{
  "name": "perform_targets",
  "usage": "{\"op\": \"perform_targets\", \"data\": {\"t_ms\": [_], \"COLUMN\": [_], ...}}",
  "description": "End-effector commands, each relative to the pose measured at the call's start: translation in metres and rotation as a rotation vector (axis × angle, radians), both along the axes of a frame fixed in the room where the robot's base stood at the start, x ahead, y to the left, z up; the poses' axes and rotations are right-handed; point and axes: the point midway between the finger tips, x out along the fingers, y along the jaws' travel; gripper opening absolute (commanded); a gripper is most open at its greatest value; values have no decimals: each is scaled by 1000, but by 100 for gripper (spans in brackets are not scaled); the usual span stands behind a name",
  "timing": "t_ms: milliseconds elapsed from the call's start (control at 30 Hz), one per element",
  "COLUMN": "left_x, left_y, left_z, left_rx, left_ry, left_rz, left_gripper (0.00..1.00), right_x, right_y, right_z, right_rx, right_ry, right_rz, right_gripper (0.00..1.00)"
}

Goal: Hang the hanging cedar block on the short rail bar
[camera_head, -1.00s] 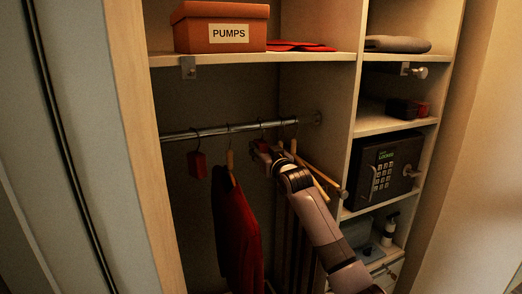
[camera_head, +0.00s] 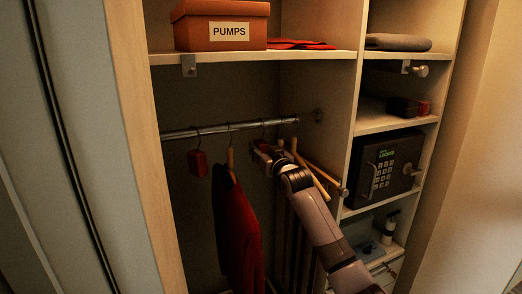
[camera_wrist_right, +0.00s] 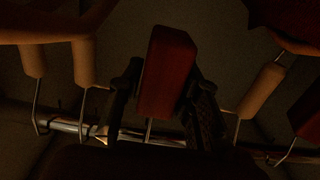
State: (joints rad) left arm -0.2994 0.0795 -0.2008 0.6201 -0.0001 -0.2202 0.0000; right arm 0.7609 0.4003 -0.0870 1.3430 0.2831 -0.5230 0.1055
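The short rail bar (camera_head: 225,128) is a metal bar running across the closet; it also shows low in the right wrist view (camera_wrist_right: 70,126). My right gripper (camera_head: 265,152) is just below the bar, among the hangers. In the right wrist view its two dark fingers (camera_wrist_right: 168,98) stand on both sides of a red cedar block (camera_wrist_right: 167,65) and appear to touch it. The block's thin wire reaches to the bar; whether its hook rests there is hard to tell. A second red block (camera_head: 197,163) hangs from the bar farther left. My left gripper is out of view.
A dark red garment (camera_head: 238,235) hangs on a wooden hanger (camera_head: 231,160) left of my gripper. Other wooden hangers (camera_head: 318,175) are close on its right. A shelf with a PUMPS box (camera_head: 220,25) is above. A safe (camera_head: 385,170) stands on the right shelves.

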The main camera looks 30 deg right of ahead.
Motion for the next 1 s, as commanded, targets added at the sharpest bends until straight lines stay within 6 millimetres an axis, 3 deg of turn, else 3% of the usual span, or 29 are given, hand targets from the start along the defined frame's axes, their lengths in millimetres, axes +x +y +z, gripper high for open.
{"op": "perform_targets", "data": {"t_ms": [267,633,767,1000], "left_x": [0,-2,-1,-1], "left_y": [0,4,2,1], "left_z": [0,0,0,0], "left_rx": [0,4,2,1], "left_ry": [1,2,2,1], "left_rz": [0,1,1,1], "left_gripper": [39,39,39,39], "right_x": [0,-4,-16,-60], "right_y": [0,0,1,4], "right_z": [0,-1,-1,-1], "right_rx": [0,0,-1,-2], "right_ry": [0,2,1,1], "right_rz": [0,0,0,1], "right_gripper": [51,51,51,51]}}
